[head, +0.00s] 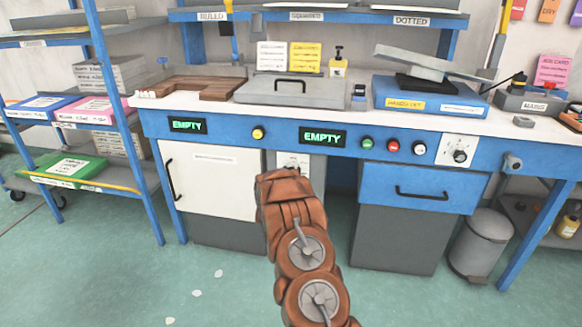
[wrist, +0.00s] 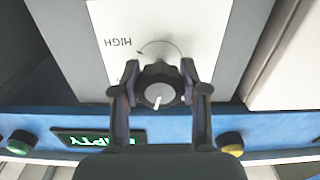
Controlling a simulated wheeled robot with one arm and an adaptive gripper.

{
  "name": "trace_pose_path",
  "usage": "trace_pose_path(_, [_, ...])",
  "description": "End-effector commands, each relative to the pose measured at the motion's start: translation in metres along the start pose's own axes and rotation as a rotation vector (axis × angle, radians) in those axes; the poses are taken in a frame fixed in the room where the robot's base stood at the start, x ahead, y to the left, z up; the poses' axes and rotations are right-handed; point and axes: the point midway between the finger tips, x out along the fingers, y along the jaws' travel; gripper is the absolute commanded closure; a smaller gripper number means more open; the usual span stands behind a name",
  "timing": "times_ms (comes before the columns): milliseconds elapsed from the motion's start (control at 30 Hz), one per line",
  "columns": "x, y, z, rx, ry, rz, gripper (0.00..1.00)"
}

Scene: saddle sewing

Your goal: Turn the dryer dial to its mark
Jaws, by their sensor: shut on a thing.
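The dial (wrist: 159,95) is a round dark knob with a grey face and a white pointer line. It sits on a white plate (wrist: 195,20) that reads HIGH, upside down in the wrist view. My gripper (wrist: 159,88) is shut on the dial, one finger on each side. The pointer line points down in the wrist view, away from the word HIGH. In the head view the white plate (head: 292,160) shows under the bench, just above my brown arm, which hides the dial and the gripper's fingers.
The blue bench front (head: 230,133) runs just above the plate, with EMPTY displays and a yellow button (head: 258,133). A white cabinet door (head: 212,185) stands to the left and a blue drawer (head: 420,187) to the right. Another dial (head: 460,155) is farther right.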

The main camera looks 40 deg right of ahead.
Motion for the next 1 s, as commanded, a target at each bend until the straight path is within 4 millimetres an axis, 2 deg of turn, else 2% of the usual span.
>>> trace_pose_path(400, [-0.0005,0.0002,0.0009,-0.210,-0.004,-0.001,0.91])
trace_pose_path(1000, [-0.0002,0.0004,0.0016,-0.246,-0.003,0.000,0.91])
